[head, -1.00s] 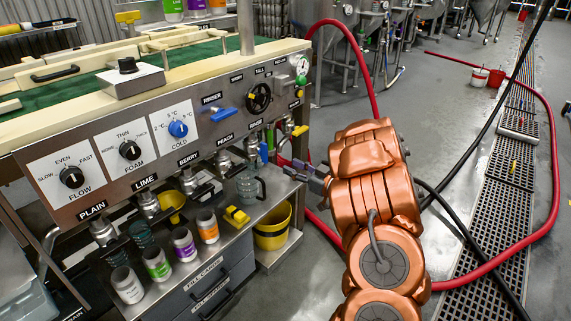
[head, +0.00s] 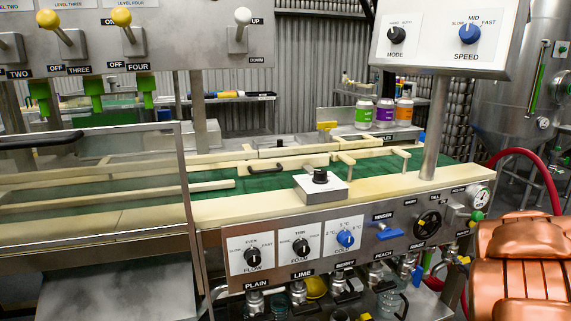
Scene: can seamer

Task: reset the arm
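My copper-coloured arm (head: 523,265) fills the lower right corner of the head view. It is right of the can machine's front panel (head: 270,262). My gripper is outside the picture, so its state and anything in it are hidden.
The machine's green conveyor (head: 270,180) runs between cream rails. Knobs, a blue rinser handle (head: 384,234) and taps line its front. A speed panel (head: 450,38) and levers (head: 122,18) stand above. Several coloured cans (head: 384,112) sit behind. A red hose (head: 535,160) curves at right.

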